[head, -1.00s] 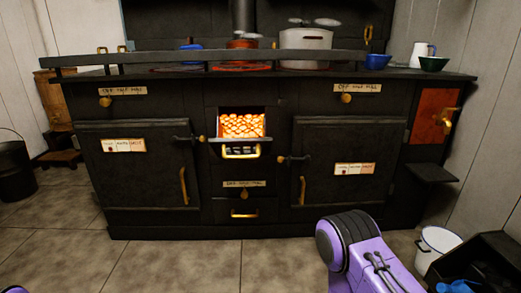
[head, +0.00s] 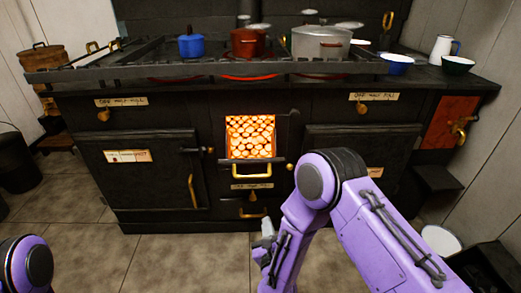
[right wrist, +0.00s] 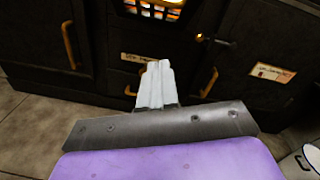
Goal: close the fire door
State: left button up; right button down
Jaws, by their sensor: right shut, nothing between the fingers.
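The firebox opening (head: 250,137) glows with coals in the middle of the black stove and is uncovered. A dark upright panel (head: 289,130) at its right edge looks like the fire door, swung open and seen nearly edge-on; its far extent is hard to tell. My right gripper (head: 267,228) is shut and empty, low in front of the stove and below the opening. In the right wrist view its closed fingers (right wrist: 154,82) point at the stove front, apart from the door as far as I can see. My left arm shows at the lower left, its gripper out of view.
A brass-handled grate (head: 252,171) lies below the fire. Oven doors flank it; my right arm covers much of the right one. The left oven door (head: 140,180) is shut. Pots, including a red pot (head: 249,42), stand on top. A white bucket (head: 440,240) is at right.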

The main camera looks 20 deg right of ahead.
notch_tip(320, 180, up, 6)
jog(key=w+m+t+h, duration=0.1)
jog(key=w+m, duration=0.1)
jog(key=m, duration=0.3)
jog(key=r+x, duration=0.2)
jog(key=x, duration=1)
jog(key=shift+a+r, duration=0.2)
jog(key=shift+a, duration=0.1)
jog(key=shift+w, duration=0.1)
